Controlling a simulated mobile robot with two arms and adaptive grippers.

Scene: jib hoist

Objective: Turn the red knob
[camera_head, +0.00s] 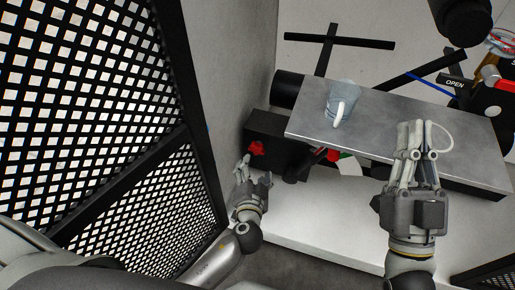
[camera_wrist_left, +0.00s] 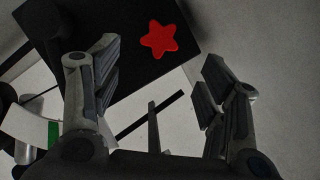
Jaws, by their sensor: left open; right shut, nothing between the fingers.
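The red knob (camera_head: 256,148) is star-shaped and sits on a black box (camera_head: 290,133) under the left end of a grey metal plate. It also shows in the left wrist view (camera_wrist_left: 160,39), ahead of and between the open fingers, apart from them. My left gripper (camera_head: 253,172) is open and empty, just below the knob in the head view; its fingers frame the left wrist view (camera_wrist_left: 158,90). My right gripper (camera_head: 416,130) is shut and empty over the front right part of the metal plate.
A clear mug (camera_head: 342,103) stands on the metal plate (camera_head: 375,122). A black perforated panel (camera_head: 95,110) runs along the left, close to my left arm. A dial with green marking (camera_head: 348,164) is below the plate. A sign reading OPEN (camera_head: 456,84) is at right.

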